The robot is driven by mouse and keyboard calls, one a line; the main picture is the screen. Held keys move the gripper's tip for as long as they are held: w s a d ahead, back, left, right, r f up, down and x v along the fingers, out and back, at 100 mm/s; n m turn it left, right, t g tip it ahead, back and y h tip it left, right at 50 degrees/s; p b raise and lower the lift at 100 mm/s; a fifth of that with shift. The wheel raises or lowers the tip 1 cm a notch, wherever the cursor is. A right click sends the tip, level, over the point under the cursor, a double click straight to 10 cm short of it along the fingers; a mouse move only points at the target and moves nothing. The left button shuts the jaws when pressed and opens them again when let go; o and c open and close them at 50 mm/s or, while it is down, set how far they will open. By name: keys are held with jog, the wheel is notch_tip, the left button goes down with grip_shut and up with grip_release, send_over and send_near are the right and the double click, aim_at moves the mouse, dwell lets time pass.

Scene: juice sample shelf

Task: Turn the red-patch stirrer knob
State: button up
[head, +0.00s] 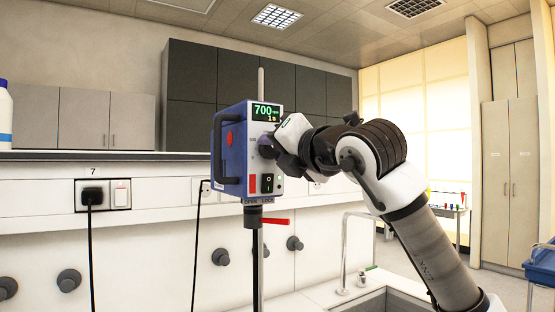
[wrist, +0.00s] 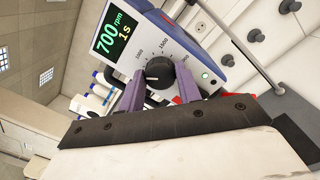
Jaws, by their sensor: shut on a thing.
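The stirrer (head: 229,152) is a blue and white box on an upright metal rod, with a red patch (head: 252,185) on its front. Its green display (head: 265,112) reads 700 rpm and 1 s, and this reading also shows in the wrist view (wrist: 112,34). The knob (wrist: 159,70) is round and black, with a numbered dial around it. My gripper (wrist: 160,82) is shut on the knob, with one purple finger on each side. In the head view my gripper (head: 271,147) reaches the stirrer's front from the right and mostly hides the knob.
A red lever (head: 275,221) sticks out below the stirrer beside OPEN and LOCK labels. A sink (head: 385,300) with a tap is at lower right. Power cables hang at left. A white bottle (head: 5,118) stands on the shelf.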

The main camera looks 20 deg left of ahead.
jog(key=shift+m, duration=0.4)
jog(key=o, duration=1)
jog(key=shift+d, duration=0.1)
jog(key=b+v, duration=0.4)
jog(key=v, duration=0.9)
jog(key=shift+s+d, duration=0.25)
jog(key=shift+d, duration=0.05)
jog(key=shift+f, duration=0.1)
